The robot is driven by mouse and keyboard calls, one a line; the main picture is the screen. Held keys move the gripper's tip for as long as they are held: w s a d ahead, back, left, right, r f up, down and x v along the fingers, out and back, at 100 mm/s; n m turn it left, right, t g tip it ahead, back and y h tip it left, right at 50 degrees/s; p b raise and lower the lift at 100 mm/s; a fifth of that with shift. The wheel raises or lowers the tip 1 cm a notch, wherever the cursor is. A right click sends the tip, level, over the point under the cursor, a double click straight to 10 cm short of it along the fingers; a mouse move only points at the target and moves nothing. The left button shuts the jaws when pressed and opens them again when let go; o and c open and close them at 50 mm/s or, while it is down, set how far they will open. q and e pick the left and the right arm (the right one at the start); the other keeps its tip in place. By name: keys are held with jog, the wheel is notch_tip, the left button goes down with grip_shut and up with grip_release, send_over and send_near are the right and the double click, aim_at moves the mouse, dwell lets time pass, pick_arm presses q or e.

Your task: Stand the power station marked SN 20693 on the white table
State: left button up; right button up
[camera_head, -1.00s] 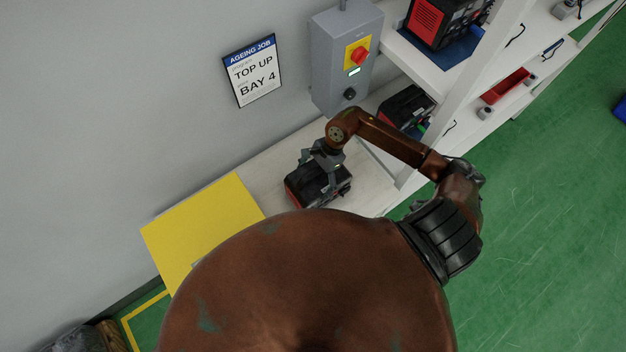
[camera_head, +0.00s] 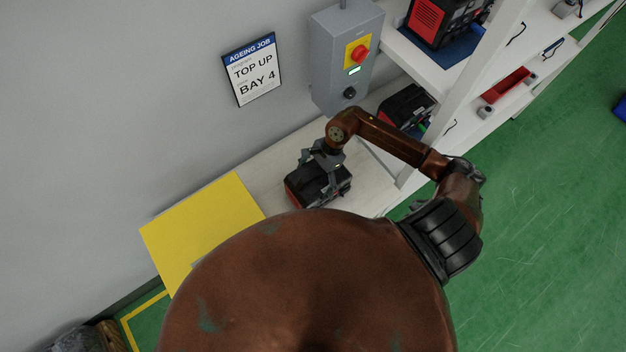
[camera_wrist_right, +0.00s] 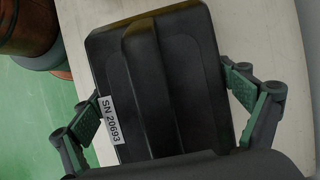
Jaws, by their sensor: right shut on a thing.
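The power station (camera_head: 318,187) is a black box with a red end, on or just above the pale white table (camera_head: 272,180) in the head view. In the right wrist view the power station (camera_wrist_right: 160,85) shows its black top with a raised handle bar and a white label reading SN 20693 (camera_wrist_right: 108,119). My right gripper (camera_head: 322,165) comes down on it from above. In the wrist view its green-padded fingers stand on both sides of the handle. Whether the underside touches the table cannot be told. My left gripper is not in view.
A yellow panel (camera_head: 203,228) lies left of the power station. A grey control box (camera_head: 346,60) with a red knob hangs on the wall behind. Another power station (camera_head: 405,110) sits to the right, by the white shelf unit (camera_head: 470,95). A sign (camera_head: 252,70) reads TOP UP BAY 4.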

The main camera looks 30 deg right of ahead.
aim_at(320, 169)
jog(key=shift+w+a, duration=0.1)
dwell(0.3)
jog(key=o, duration=1.8)
jog(key=shift+c, duration=0.2)
jog(key=shift+f, duration=0.1)
jog(key=shift+s+f, duration=0.2)
jog(key=v, duration=0.8)
jog(key=shift+w, duration=0.1)
